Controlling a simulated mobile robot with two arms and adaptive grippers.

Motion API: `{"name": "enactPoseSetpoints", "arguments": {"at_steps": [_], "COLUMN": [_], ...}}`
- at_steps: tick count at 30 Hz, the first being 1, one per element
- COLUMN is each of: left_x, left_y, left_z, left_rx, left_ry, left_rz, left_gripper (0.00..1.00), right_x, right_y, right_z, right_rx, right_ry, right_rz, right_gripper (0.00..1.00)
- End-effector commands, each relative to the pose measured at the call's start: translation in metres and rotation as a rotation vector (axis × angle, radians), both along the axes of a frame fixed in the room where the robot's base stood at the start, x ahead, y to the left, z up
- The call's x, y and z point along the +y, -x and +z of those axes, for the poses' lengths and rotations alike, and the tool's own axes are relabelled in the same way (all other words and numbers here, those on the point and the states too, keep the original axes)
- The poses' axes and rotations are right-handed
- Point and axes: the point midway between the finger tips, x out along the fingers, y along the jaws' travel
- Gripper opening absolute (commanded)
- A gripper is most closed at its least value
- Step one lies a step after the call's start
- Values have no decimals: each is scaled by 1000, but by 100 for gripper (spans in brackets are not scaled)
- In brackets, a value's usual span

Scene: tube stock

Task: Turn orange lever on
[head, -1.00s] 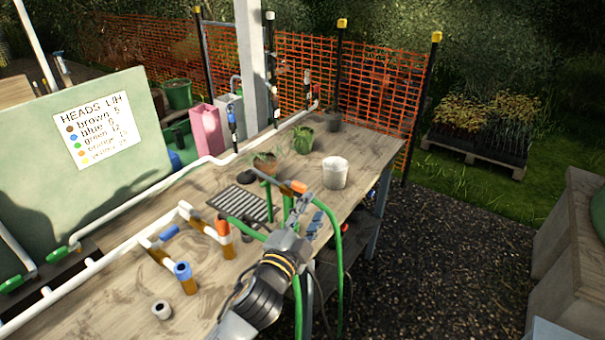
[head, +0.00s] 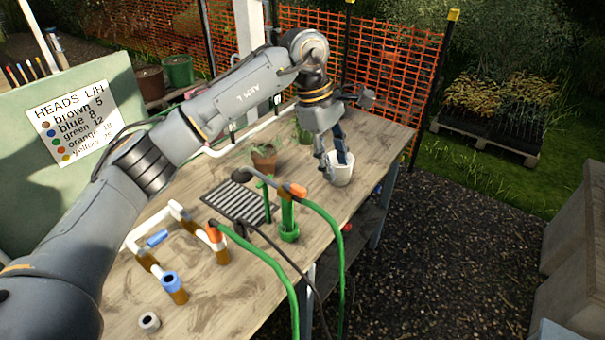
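A small orange lever (head: 297,190) sits at the top of a green upright fitting (head: 288,218), joined to a green hose, near the table's front edge. Another orange fitting (head: 215,234) sits on the white pipe frame to the left; its kind is hard to tell. My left gripper (head: 338,170) points down beyond and right of the orange lever, apart from it. Its fingers look spread with nothing between them. They overlap the white pot (head: 342,178) in the picture; contact cannot be told. My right gripper is out of view.
The wooden table (head: 205,290) also holds a black grate (head: 235,202), a terracotta pot (head: 264,158) and a blue-topped pipe end (head: 171,282). Green hoses (head: 342,270) hang over the front edge. A green sign board (head: 40,190) stands at left. Gravel lies to the right.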

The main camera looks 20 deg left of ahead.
Motion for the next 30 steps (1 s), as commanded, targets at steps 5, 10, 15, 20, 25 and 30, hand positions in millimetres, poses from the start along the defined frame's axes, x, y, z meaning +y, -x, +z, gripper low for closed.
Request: {"name": "enactPoseSetpoints", "arguments": {"at_steps": [5, 10, 15, 20, 25, 30], "left_x": [67, 81, 81, 80, 80, 80], "left_y": [-8, -8, -6, -6, -6, -7], "left_z": [32, 33, 8, -26, -60, -85], "left_rx": [-8, 1, 4, 6, 4, 1], "left_ry": [-249, -302, -300, -298, -296, -296], "left_rz": [16, 22, 21, 20, 21, 22], "left_gripper": [40, 40, 40, 40, 40, 40], "right_x": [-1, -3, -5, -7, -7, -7], "right_y": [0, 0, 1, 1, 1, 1], "right_z": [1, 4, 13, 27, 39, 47], "right_rx": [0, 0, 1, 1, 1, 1], "right_ry": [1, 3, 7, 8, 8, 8], "right_rz": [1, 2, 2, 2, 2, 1], "right_gripper": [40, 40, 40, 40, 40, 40]}}
